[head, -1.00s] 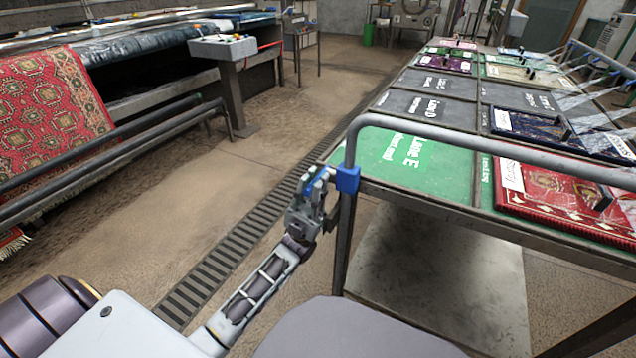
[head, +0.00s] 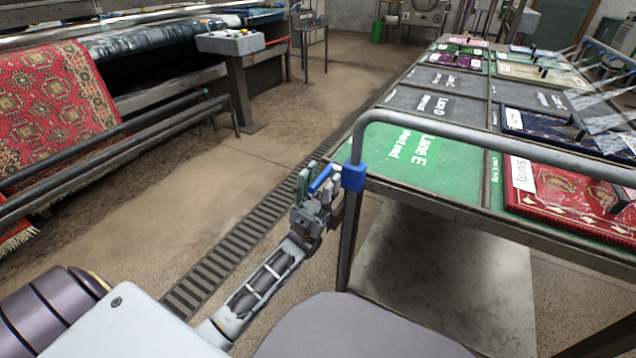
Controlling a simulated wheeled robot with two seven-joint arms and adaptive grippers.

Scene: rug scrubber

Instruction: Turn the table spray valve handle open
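The blue valve body (head: 354,177) sits on the grey spray pipe at the near left corner of the table. Its blue lever handle (head: 321,179) sticks out to the left of the body and slants up to the right. My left gripper (head: 318,181) is at the handle, pointing up, with its fingers apart on either side of the lever. Whether a finger touches the lever is hard to tell at this size. The inner end of the handle is partly hidden by the fingers. My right gripper is not in view.
The grey pipe (head: 480,133) arches over the sorting table (head: 440,165), close to my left gripper. A table leg (head: 348,240) stands just right of my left arm. A floor grate (head: 235,245) and open floor lie to the left.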

